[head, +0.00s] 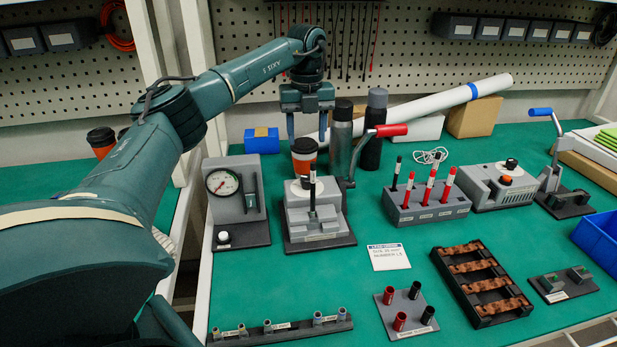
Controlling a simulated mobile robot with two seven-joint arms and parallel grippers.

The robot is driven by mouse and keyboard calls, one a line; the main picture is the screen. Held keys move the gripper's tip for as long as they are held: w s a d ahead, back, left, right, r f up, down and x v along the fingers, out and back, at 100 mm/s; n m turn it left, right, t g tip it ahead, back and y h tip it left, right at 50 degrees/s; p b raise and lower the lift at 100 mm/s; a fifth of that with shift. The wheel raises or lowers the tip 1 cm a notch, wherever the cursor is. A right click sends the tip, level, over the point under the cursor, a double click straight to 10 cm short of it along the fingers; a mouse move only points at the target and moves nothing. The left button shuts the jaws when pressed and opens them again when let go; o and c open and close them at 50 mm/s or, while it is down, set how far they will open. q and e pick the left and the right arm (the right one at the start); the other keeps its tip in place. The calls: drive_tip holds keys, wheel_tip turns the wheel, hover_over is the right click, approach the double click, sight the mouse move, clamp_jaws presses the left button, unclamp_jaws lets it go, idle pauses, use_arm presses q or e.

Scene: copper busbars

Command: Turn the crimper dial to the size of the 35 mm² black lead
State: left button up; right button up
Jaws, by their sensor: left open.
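A grey bench device with a red-handled lever (391,130), which looks like the crimper (299,217), stands left of centre. A dark round part, possibly its dial, shows on its upper face, but its setting is too small to read. Another black lead (396,173) stands in the grey lead rack (402,217) beside several red leads (429,188). My left gripper (306,138) is open and empty, fingers down, above and behind the crimper. My right gripper is out of view.
An orange cup (304,160) and dark bottles (374,130) stand behind the crimper. A gauge panel (250,206) is close on its left. A white card (388,257), partly legible, lies in front. A busbar tray (490,311) and blue bin (600,243) are right.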

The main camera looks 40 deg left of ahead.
sight(307, 177)
use_arm(q)
wheel_tip(307, 177, down, 11)
drive_tip(key=shift+f+b, duration=0.1)
drive_tip(key=shift+b, duration=0.25)
drive_tip(key=shift+c, duration=0.2)
drive_tip(key=c, duration=0.9)
